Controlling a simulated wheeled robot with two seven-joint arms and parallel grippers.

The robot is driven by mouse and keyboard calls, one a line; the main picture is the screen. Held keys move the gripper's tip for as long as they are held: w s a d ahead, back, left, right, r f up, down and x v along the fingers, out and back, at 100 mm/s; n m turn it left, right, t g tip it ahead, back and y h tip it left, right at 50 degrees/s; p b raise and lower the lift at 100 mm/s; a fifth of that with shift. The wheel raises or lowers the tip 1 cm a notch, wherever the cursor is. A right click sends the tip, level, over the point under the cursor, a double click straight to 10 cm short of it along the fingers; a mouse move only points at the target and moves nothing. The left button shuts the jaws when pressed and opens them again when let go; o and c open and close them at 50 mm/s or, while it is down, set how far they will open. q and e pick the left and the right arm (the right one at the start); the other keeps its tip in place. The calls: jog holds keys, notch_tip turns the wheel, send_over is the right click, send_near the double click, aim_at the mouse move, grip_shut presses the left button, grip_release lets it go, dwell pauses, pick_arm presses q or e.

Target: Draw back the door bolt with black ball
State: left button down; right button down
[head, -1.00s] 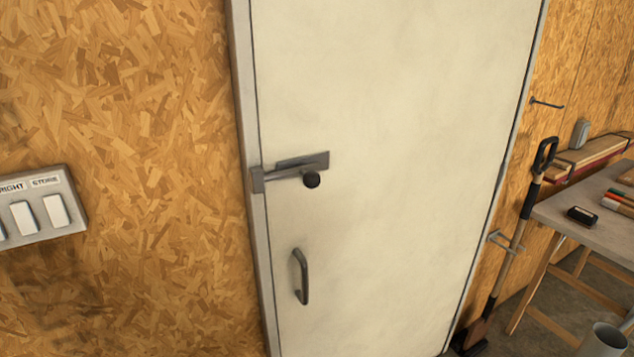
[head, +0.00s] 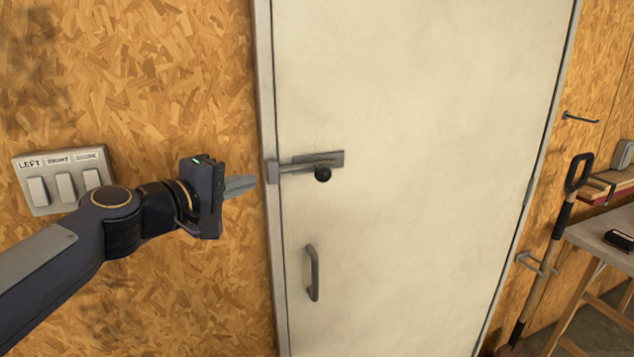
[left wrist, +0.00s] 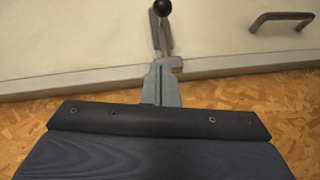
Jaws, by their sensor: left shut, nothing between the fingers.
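The door bolt (head: 300,166) is a grey metal bar on a plate near the left edge of the cream door (head: 420,120). Its black ball (head: 323,173) sticks out at the right part of the bolt. The bolt's left end reaches the keeper (head: 272,171) on the door frame. My left gripper (head: 250,182) is shut and empty, to the left of the keeper and apart from the ball. In the left wrist view the closed fingers (left wrist: 161,88) point toward the bolt (left wrist: 163,38), with the black ball (left wrist: 162,8) beyond. My right gripper is not in view.
A grey door handle (head: 312,273) sits below the bolt. A switch panel (head: 62,180) with three switches is on the chipboard wall at left, partly behind my arm. A workbench (head: 605,235) and a long-handled tool (head: 555,240) stand at right.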

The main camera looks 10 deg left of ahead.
aim_at(320, 171)
pick_arm(q)
jog(key=shift+a, duration=0.1)
jog(key=s+d+p+x, duration=0.1)
jog(key=d+x, duration=0.1)
jog(key=x, duration=1.1)
jog(key=shift+d+f, duration=0.2)
jog(key=shift+d, duration=0.05)
jog(key=shift+s, duration=0.1)
